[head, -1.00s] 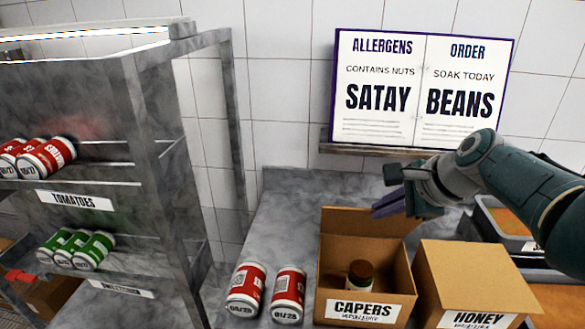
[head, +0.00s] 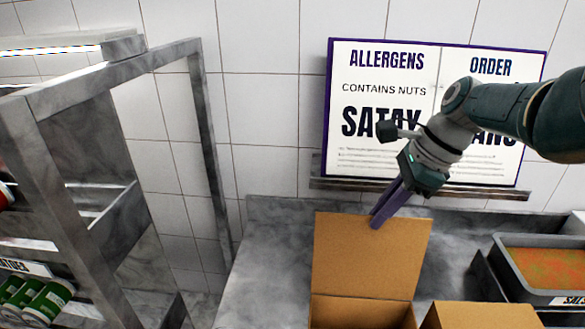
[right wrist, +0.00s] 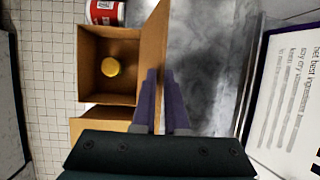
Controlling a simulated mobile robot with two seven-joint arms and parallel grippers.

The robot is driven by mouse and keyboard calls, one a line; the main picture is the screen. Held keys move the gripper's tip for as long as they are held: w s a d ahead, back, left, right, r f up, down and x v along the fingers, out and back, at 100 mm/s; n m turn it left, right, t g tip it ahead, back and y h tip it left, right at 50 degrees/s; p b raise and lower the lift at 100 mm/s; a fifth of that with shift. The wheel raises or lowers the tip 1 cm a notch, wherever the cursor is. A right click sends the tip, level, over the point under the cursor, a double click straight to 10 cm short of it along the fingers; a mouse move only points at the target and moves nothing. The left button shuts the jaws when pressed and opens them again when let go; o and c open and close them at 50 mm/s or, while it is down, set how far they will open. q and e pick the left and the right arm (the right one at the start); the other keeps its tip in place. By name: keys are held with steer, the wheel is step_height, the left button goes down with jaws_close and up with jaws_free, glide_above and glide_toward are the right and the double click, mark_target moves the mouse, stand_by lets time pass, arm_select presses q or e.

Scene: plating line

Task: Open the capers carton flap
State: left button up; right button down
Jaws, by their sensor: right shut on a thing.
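The capers carton (head: 362,314) is a brown cardboard box at the bottom of the head view, its lower part cut off. Its flap (head: 365,255) stands up at the back edge. My right gripper (head: 378,220) reaches down from the upper right, its purple fingers shut on the flap's top edge. In the right wrist view the fingers (right wrist: 161,75) are by the flap (right wrist: 154,45), and the open carton (right wrist: 90,48) holds a jar with a yellow lid (right wrist: 111,67). My left gripper is not in view.
A closed carton (head: 480,316) stands right of the capers carton. A tray of orange food (head: 545,268) is at the far right. A steel shelf rack (head: 105,200) stands left. A sign board (head: 390,120) hangs behind. A red can (right wrist: 107,12) is beside the carton.

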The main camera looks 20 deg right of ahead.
steer(key=shift+w+d, duration=0.2)
stand_by(0.3)
steer(key=c, duration=1)
jaws_free()
steer(key=p+v, duration=0.5)
steer(key=v, duration=0.3)
steer(key=shift+v, duration=0.95)
steer(key=shift+p, duration=0.3)
